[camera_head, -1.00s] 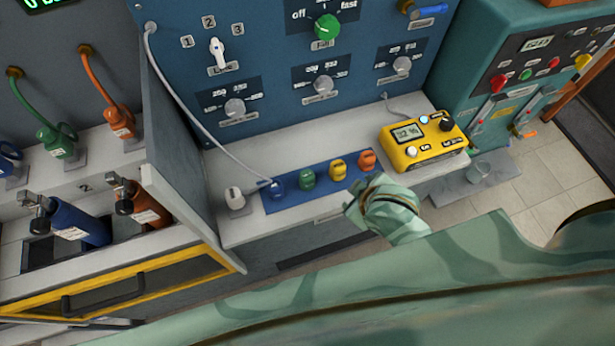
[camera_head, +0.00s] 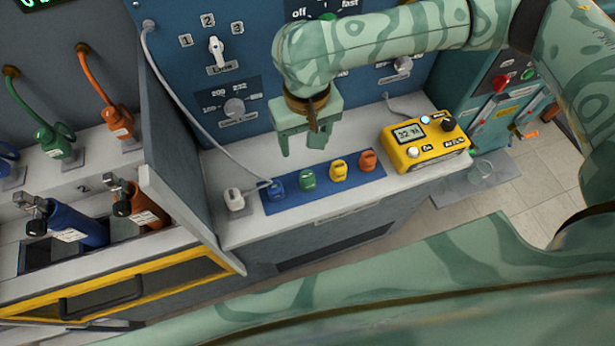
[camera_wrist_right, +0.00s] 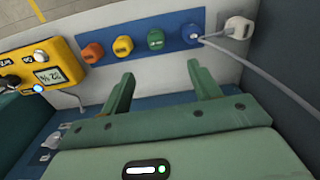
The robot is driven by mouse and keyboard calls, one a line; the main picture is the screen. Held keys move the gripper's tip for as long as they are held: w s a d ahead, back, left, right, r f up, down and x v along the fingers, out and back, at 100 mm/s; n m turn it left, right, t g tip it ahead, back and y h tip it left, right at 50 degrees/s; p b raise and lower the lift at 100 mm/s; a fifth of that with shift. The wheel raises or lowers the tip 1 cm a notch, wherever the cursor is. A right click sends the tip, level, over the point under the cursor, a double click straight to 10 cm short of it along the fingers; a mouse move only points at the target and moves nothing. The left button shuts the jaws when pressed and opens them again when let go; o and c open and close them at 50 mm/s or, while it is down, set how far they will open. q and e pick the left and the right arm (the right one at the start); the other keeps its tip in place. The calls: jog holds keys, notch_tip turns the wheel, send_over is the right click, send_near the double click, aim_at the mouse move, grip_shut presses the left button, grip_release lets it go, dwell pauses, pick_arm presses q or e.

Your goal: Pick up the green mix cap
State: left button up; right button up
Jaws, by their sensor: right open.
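The green mix cap (camera_head: 307,180) sits on a blue strip (camera_head: 322,191) on the bench, between a blue cap (camera_head: 276,189) and a yellow cap (camera_head: 338,170). It also shows in the right wrist view (camera_wrist_right: 156,39), beyond the fingers. My right gripper (camera_head: 301,152) is open and empty, pointing down above and behind the caps. In the right wrist view its two fingers (camera_wrist_right: 165,80) stand apart, with the green cap ahead of the gap between them. My left gripper is not in view.
An orange cap (camera_head: 367,160) ends the strip at the right. A yellow meter box (camera_head: 424,142) stands beyond it. A white plug (camera_head: 235,199) sits left of the strip, and a grey cable (camera_head: 203,122) runs to the blue cap. The blue panel (camera_head: 178,75) rises behind.

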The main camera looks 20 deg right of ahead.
aim_at(308, 175)
jog(key=shift+m, duration=0.3)
jog(key=f+b, duration=0.1)
jog(key=f, duration=0.2)
jog(key=f+b, duration=0.2)
jog(key=f, duration=0.2)
jog(key=f+b, duration=0.2)
jog(key=f, duration=0.2)
jog(key=shift+w+d, duration=0.15)
jog(key=shift+d, duration=0.2)
notch_tip(308, 175, down, 5)
jog(key=b, duration=0.3)
jog(key=shift+a+f+b, duration=0.15)
jog(key=shift+b, duration=0.25)
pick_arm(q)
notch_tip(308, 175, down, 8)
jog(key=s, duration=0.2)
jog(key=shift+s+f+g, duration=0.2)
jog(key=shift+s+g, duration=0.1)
pick_arm(e)
jog(key=shift+r, duration=0.2)
jog(key=c, duration=1.1)
